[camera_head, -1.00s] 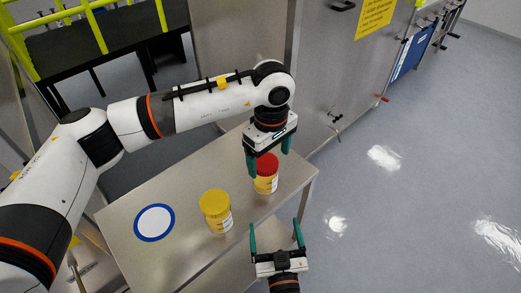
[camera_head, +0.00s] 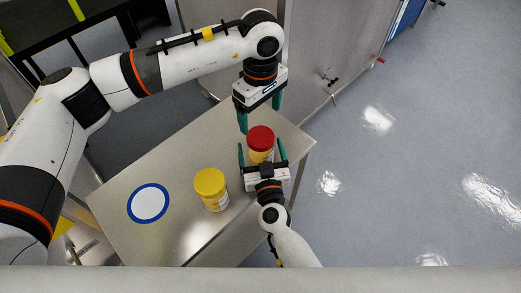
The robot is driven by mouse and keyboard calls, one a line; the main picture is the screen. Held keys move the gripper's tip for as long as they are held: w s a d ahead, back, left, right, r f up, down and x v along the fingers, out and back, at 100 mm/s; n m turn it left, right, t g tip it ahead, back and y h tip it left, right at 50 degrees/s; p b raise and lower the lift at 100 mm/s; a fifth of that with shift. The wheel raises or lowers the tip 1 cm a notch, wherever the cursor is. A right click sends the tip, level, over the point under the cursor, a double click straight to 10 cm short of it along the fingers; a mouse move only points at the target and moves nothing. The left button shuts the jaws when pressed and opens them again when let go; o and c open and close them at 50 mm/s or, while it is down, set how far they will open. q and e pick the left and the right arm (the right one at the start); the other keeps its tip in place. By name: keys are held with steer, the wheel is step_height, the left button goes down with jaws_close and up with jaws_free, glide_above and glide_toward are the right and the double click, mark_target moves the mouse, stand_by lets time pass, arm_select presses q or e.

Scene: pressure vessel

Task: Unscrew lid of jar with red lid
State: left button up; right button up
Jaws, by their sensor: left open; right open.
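The jar (camera_head: 259,155) with the red lid (camera_head: 260,137) stands upright on the metal table near its far right corner. My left gripper (camera_head: 260,115) is open and points down, just above and behind the red lid, clear of it. My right gripper (camera_head: 261,151) is open and comes in from the front, with one finger on each side of the jar's lower body. Whether its fingers touch the jar cannot be told. The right gripper's body hides the bottom of the jar.
A jar with a yellow lid (camera_head: 210,183) stands to the left of the red-lidded jar. A white disc with a blue ring (camera_head: 148,203) lies on the metal table (camera_head: 165,238) further left. A steel cabinet (camera_head: 320,45) stands behind. Floor on the right is clear.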

mark_target(261, 136)
steer(key=shift+w+a, duration=0.1)
steer(key=shift+w, duration=0.45)
steer(key=c, duration=1.7)
arm_select(q)
steer(key=shift+m, duration=0.3)
arm_select(e)
jaws_close()
arm_select(q)
steer(key=m, duration=0.5)
steer(key=shift+m, duration=0.3)
steer(key=m, duration=0.2)
steer(key=shift+m, duration=0.3)
steer(key=shift+f, duration=4)
